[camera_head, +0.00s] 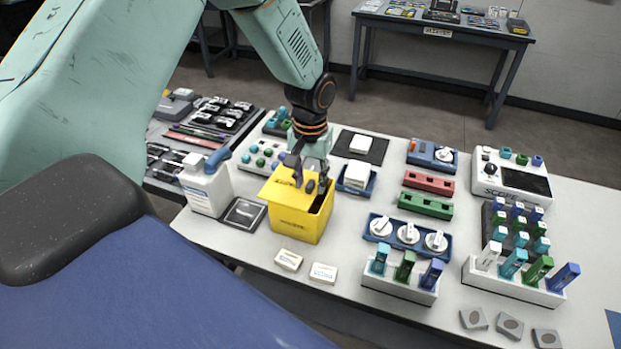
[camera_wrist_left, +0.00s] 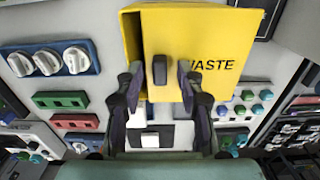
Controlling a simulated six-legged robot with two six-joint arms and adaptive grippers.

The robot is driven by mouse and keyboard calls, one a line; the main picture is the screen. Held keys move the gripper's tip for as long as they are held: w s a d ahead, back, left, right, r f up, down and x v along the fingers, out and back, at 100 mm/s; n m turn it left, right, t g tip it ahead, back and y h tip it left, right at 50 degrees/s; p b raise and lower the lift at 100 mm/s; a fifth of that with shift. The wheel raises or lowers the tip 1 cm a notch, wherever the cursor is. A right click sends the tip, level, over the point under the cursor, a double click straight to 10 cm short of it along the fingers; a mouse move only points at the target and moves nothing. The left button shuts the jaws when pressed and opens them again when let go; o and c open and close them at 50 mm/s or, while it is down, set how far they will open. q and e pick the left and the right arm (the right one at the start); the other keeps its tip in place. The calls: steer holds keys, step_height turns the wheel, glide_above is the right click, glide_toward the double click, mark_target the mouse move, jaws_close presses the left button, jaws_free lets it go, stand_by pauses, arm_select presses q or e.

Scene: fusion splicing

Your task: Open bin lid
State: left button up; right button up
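The yellow waste bin (camera_head: 293,223) stands on the white table, left of the table's middle. Its lid (camera_head: 283,193) is yellow with a small dark knob; in the left wrist view the yellow panel (camera_wrist_left: 205,40) reads "WASTE" and the dark knob (camera_wrist_left: 160,69) shows on it. A dark gap shows along the bin's right top edge in the head view. My left gripper (camera_head: 310,180) is over the lid, pointing down. In the left wrist view its fingers (camera_wrist_left: 160,82) are apart, one on each side of the knob, with no clear contact. My right gripper is in neither view.
A white bottle (camera_head: 207,186) and a dark pad (camera_head: 243,214) are close left of the bin. A blue tray with a white block (camera_head: 356,177) is close on its right. Two small boxes (camera_head: 288,260) lie in front. Racks and connector holders fill the table's right side.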

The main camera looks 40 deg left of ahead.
arm_select(q)
steer(key=shift+s, duration=0.1)
steer(key=shift+c, duration=0.5)
jaws_close()
